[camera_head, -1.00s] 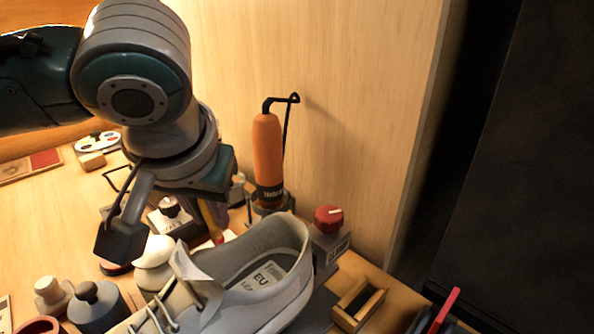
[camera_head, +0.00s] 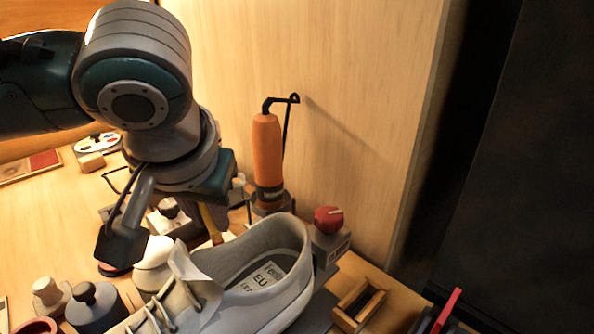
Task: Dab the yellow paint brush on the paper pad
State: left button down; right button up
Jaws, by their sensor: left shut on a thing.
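My left gripper (camera_head: 207,202) comes in from the left and points down behind the white sneaker (camera_head: 262,312). It is shut on the yellow paint brush (camera_head: 208,219), which shows as a thin yellow strip under the gripper. The brush's lower end is partly hidden by the sneaker and the gripper. A small pale patch (camera_head: 228,236) shows beside the brush's lower part; I cannot tell whether it is the paper pad. I cannot tell whether the brush touches anything. My right gripper is not in view.
An orange tool (camera_head: 267,152) stands upright by the wooden wall. A red knob (camera_head: 328,219) sits on a block right of the sneaker. A wooden frame (camera_head: 359,305) lies in front. Grey (camera_head: 95,306) and white containers crowd the left. A palette (camera_head: 98,141) lies far left.

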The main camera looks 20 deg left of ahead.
pick_arm(q)
jog(key=shift+f, duration=0.5)
jog(key=shift+f+p, duration=0.15)
jog(key=shift+p, duration=0.15)
dwell(2.1)
notch_tip(320, 180, up, 7)
jog(key=p, duration=0.9)
dwell(0.5)
